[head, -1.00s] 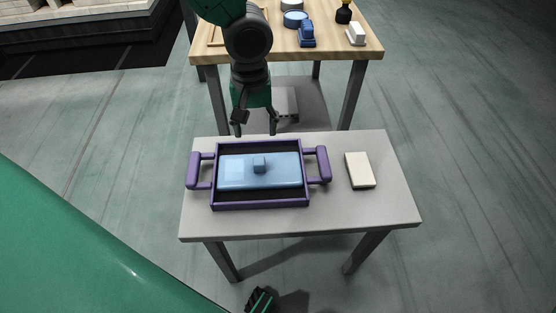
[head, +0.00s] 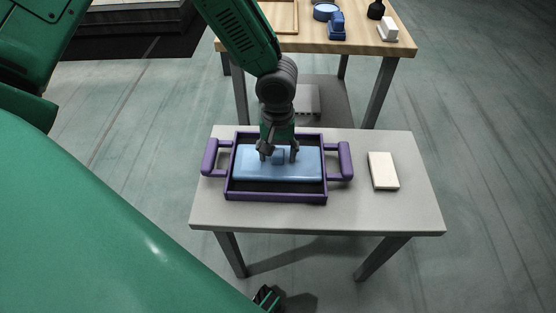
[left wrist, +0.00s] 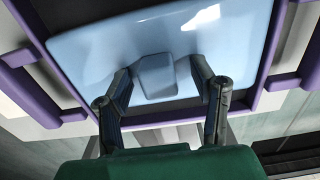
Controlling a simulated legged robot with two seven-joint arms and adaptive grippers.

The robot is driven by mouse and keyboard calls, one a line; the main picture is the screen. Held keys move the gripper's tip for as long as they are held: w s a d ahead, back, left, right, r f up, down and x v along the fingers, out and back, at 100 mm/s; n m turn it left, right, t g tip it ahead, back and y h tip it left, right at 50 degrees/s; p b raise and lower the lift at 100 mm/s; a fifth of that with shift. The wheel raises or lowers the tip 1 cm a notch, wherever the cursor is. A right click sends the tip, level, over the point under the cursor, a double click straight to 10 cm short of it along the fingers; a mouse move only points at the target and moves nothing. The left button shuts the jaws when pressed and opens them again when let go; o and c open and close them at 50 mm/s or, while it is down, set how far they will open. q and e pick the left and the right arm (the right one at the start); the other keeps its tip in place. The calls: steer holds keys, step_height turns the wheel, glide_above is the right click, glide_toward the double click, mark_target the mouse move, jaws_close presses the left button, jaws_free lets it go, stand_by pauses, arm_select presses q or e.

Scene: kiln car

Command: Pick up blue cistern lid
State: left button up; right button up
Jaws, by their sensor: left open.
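The light blue cistern lid (head: 250,166) lies flat in a purple tray (head: 276,197) with a dark inside, on a small grey table. A blue knob (head: 278,156) stands at the lid's middle. My left gripper (head: 278,157) is over the lid, fingers pointing down on either side of the knob. In the left wrist view the lid (left wrist: 100,55) fills the upper part, and the open fingers of the left gripper (left wrist: 163,95) have the knob (left wrist: 156,77) between them, with gaps visible.
A cream block (head: 383,171) lies on the grey table (head: 410,210), right of the tray. A wooden table (head: 350,46) behind holds a blue brush (head: 337,26), a white-and-blue brush (head: 388,30) and a round blue dish (head: 326,11). The table's front right is clear.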

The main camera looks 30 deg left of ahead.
mark_target(277, 150)
arm_select(q)
steer(key=shift+d, duration=0.1)
jaws_close()
steer(key=shift+r, duration=0.1)
step_height(277, 150, up, 9)
steer(key=p, duration=0.2)
steer(key=shift+p, duration=0.3)
steer(key=shift+s+r+p, duration=0.1)
steer(key=shift+r+p, duration=0.3)
steer(key=shift+r, duration=0.1)
steer(key=shift+r+p, duration=0.1)
steer(key=shift+p, duration=0.3)
step_height(277, 150, down, 7)
steer(key=shift+r+b, duration=0.2)
steer(key=shift+b, duration=0.6)
steer(key=shift+f+b, duration=0.45)
steer(key=shift+f, duration=1.3)
